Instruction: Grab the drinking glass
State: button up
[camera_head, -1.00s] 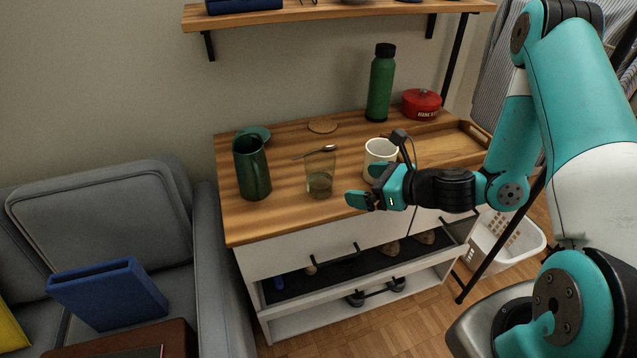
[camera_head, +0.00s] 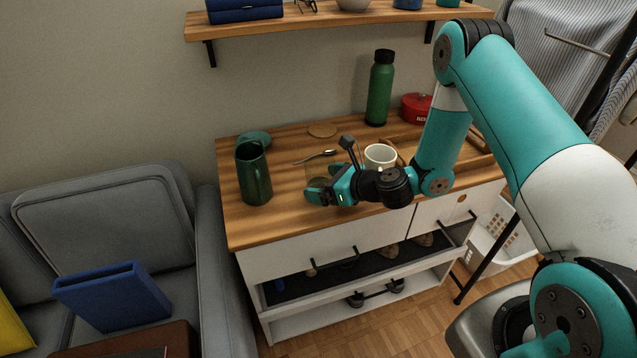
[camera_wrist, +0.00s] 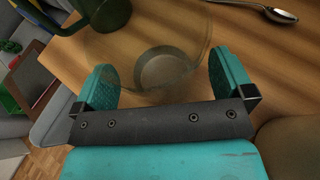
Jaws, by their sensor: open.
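The drinking glass (camera_wrist: 165,68) is clear and stands upright on the wooden top. In the wrist view it sits between the two teal fingers of my gripper (camera_wrist: 168,82), which are open on either side of it. I cannot tell whether either finger touches the glass. In the head view my gripper (camera_head: 318,191) is at the glass (camera_head: 318,170), and hides much of its lower part.
A green pitcher (camera_head: 253,175) stands left of the glass. A spoon (camera_head: 316,156) lies behind it, and a white mug (camera_head: 380,157) stands to the right, near my wrist. A green bottle (camera_head: 380,90) and red pot (camera_head: 416,107) are farther back. A shelf (camera_head: 330,15) hangs above.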

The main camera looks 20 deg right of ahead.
jog(key=c, duration=1.2)
jog(key=shift+r, duration=0.2)
